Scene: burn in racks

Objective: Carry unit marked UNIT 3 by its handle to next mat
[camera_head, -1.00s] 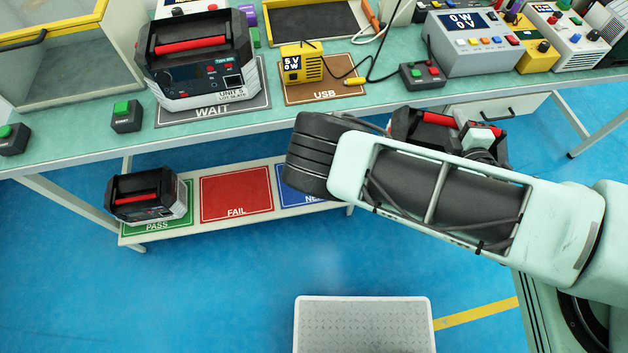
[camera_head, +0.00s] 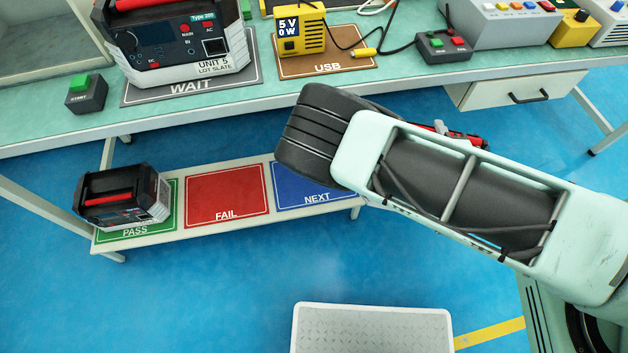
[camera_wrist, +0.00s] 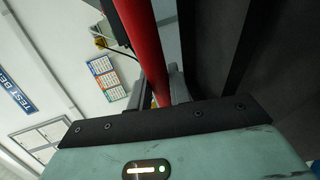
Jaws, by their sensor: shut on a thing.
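My gripper (camera_wrist: 165,92) is shut on a red handle (camera_wrist: 142,45) in the wrist view. The dark body (camera_wrist: 215,40) of the held unit fills the right side there; its label does not show. In the head view my arm hides most of this unit, and only a red and dark part (camera_head: 462,137) shows behind the arm, in front of the bench. The blue NEXT mat (camera_head: 312,187) lies at the right end of the low shelf, partly behind my arm. No unit shows on its visible part.
A unit marked UNIT 5 (camera_head: 180,45) stands on the WAIT mat (camera_head: 140,95) on the bench. Another unit (camera_head: 122,197) stands on the green PASS mat (camera_head: 170,225). The red FAIL mat (camera_head: 227,193) is bare. A grey step (camera_head: 372,330) stands on the floor in front.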

